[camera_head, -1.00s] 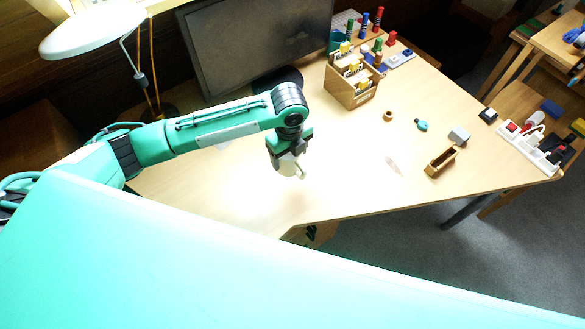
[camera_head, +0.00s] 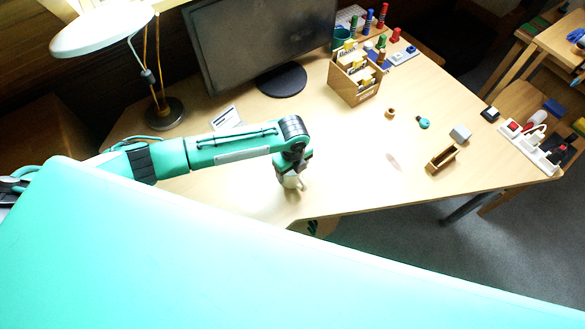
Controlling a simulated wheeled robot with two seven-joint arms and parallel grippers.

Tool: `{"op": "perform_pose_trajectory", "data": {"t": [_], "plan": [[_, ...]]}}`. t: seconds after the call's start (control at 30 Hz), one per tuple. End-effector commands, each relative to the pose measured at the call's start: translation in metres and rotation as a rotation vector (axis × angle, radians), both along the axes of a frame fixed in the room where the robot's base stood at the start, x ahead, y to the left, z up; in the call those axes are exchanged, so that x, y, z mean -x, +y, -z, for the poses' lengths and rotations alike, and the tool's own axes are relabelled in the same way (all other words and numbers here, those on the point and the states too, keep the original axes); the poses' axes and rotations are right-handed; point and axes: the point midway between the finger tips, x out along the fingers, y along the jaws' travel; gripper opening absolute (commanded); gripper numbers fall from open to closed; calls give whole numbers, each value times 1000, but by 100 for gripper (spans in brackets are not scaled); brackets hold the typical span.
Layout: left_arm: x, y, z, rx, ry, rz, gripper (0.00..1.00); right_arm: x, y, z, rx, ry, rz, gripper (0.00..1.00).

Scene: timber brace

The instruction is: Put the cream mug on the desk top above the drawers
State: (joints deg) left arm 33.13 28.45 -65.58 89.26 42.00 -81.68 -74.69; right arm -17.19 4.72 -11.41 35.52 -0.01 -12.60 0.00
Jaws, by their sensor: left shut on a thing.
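The cream mug (camera_head: 292,181) is mostly hidden under my left gripper (camera_head: 290,172). Only a small pale part of it shows below the fingers. My left gripper is shut on the mug and points down over the near edge of the desk top (camera_head: 350,190). I cannot tell whether the mug touches the desk. The drawers are not clearly visible; a small part of something wooden (camera_head: 322,226) shows below the desk's near edge. My right gripper is not in view.
A monitor (camera_head: 262,45) and a lamp (camera_head: 100,28) stand at the back. A wooden card box (camera_head: 354,88) stands behind the gripper. A tape roll (camera_head: 390,112), a teal item (camera_head: 423,122), a grey block (camera_head: 460,133), a wooden holder (camera_head: 441,160) and a power strip (camera_head: 530,147) lie right.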

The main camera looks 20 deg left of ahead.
Motion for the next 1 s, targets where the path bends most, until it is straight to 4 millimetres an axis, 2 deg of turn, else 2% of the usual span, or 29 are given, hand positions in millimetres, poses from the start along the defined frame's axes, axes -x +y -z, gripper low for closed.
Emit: {"op": "perform_pose_trajectory", "data": {"t": [0.07, 0.1, 0.2, 0.47, 0.63, 0.77, 1.0], "plan": [[0, 0, 2, 0, 0, 0, 41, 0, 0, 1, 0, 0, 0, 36], [0, 0, 3, -1, 1, -1, 73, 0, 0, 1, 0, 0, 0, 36], [0, 0, 2, 0, 0, 0, 93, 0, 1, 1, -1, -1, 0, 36], [0, 0, 2, 0, 0, 0, 93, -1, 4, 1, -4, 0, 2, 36], [-1, 0, -9, 1, -1, 0, 93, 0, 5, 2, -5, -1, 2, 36], [-1, 0, -31, 2, -5, 1, 93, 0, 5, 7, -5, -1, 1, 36], [-1, -1, -83, 2, -4, 1, 93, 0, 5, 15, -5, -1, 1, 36]]}}
